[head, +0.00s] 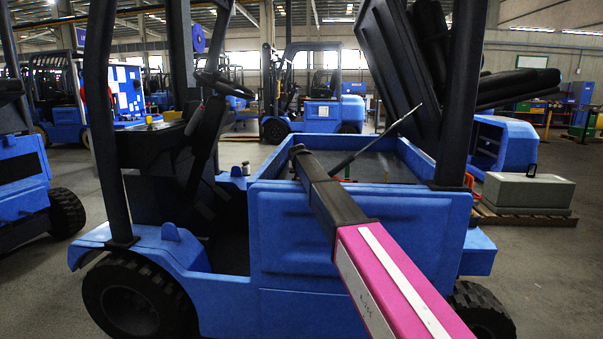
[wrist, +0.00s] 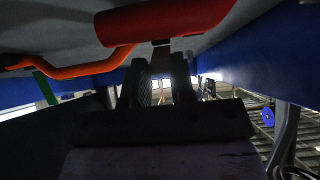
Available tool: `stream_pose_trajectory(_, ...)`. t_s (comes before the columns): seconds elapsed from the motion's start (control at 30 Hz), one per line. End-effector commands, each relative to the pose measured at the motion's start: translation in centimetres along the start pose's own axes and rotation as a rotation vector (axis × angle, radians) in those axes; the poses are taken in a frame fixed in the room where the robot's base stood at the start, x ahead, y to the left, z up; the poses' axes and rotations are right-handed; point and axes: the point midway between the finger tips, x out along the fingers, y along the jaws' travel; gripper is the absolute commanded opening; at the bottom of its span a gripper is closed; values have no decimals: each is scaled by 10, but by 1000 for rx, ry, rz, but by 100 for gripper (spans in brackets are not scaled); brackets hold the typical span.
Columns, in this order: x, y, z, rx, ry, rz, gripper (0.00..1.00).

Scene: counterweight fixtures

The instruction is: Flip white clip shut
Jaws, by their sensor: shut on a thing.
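In the wrist view my gripper (wrist: 161,75) points into a dark bay, its two dark fingers side by side. It is shut on a small pale piece (wrist: 161,57) beneath a thick red part (wrist: 165,20). The shadow is too deep to tell whether this piece is the white clip. No white clip shows clearly elsewhere. In the head view my arm reaches over the side of a blue forklift (head: 300,235) into its open bay; my gripper is hidden there.
An orange bent bar (wrist: 75,70) and a green strip (wrist: 46,88) are left of the fingers. Blue walls close in on both sides. A raised black cover (head: 385,65) stands over the bay, held by a thin rod. A grey block (head: 528,190) sits on a pallet at right.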

Motion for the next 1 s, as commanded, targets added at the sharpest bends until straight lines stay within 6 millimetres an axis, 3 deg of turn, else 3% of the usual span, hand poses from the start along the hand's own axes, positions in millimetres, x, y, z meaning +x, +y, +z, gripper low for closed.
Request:
stream_pose_trajectory(0.27,0,0,1,-1,1,1,0)
stream_pose_trajectory(0.3,0,0,1,-1,1,1,30)
stream_pose_trajectory(0.37,0,0,0,-1,1,1,49)
stream_pose_trajectory(0.77,-4,0,1,0,1,0,49)
stream_pose_trajectory(1.0,-31,0,1,0,4,-1,49)
